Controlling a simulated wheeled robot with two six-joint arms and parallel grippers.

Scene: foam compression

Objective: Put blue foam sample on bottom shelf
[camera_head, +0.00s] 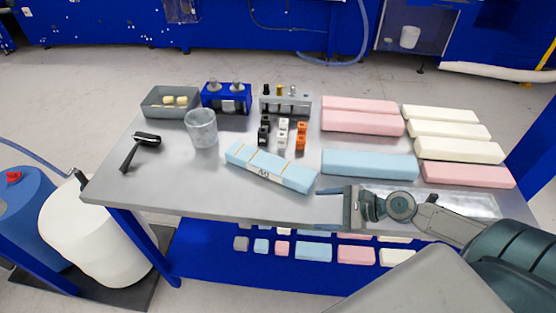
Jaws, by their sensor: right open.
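A long light blue foam block (370,164) lies on the grey metal table (215,198), right of the middle, in front of the pink blocks. My right gripper (329,207) is open and empty, at the table's front edge, in front of the blue block and apart from it. The blue bottom shelf (215,270) is under the table and bears a row of samples, among them a small blue one (261,246) and a larger blue one (313,252). My arm and the tabletop hide part of the shelf. My left gripper is not in view.
A light blue pack with a label (270,167) lies left of the block. Pink (362,122) and cream (450,130) foam blocks fill the right side. A clear cup (201,128), a grey tray (163,110) and a black-handled tool (140,148) are at left. The table's front left is clear.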

